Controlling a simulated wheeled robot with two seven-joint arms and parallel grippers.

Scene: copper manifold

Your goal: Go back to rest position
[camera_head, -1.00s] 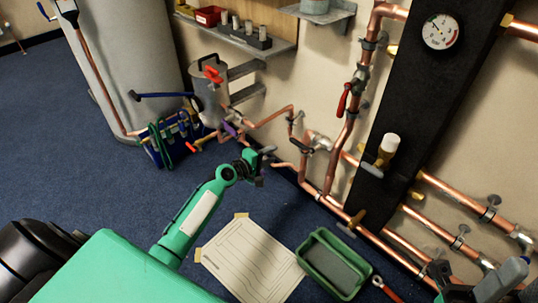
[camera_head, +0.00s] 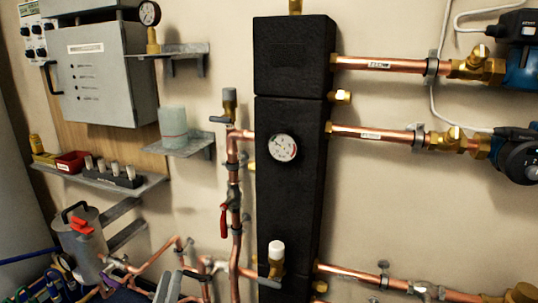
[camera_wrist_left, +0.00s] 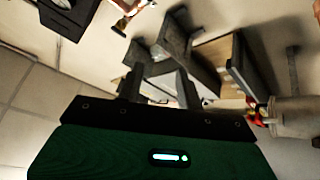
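My left gripper (camera_head: 172,284) shows at the bottom edge of the head view, in front of the copper pipes, with only its grey fingers in sight. In the left wrist view its two dark fingers (camera_wrist_left: 160,82) stand apart with nothing seen between them, so it looks open and empty. My right gripper is in neither view.
A black insulated manifold (camera_head: 290,190) with a pressure gauge (camera_head: 282,147) stands on the wall, copper pipes (camera_head: 375,133) running right. A red-handled valve (camera_head: 225,218), shelves (camera_head: 130,188), a grey control box (camera_head: 100,75) and a metal canister (camera_head: 80,240) are to the left.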

